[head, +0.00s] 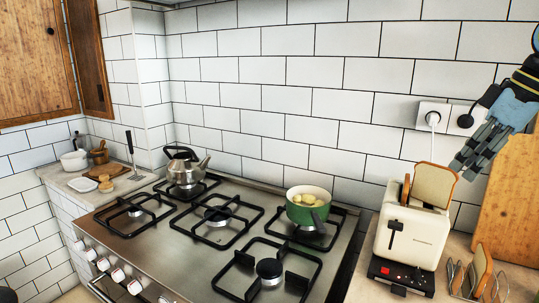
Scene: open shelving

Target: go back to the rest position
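My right gripper (469,163) reaches in from the upper right, its dark segmented fingers pointing down and left. It hangs in front of the tiled wall, above and to the right of the toaster. I see nothing held in it, but the angle does not show whether the fingers are open or shut. My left gripper is not in view.
A cream toaster (413,235) with bread (433,185) stands below my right gripper. A toast rack (474,286) and wooden board (510,205) are at the right. A green pot (308,214) and kettle (184,169) sit on the gas hob (145,245).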

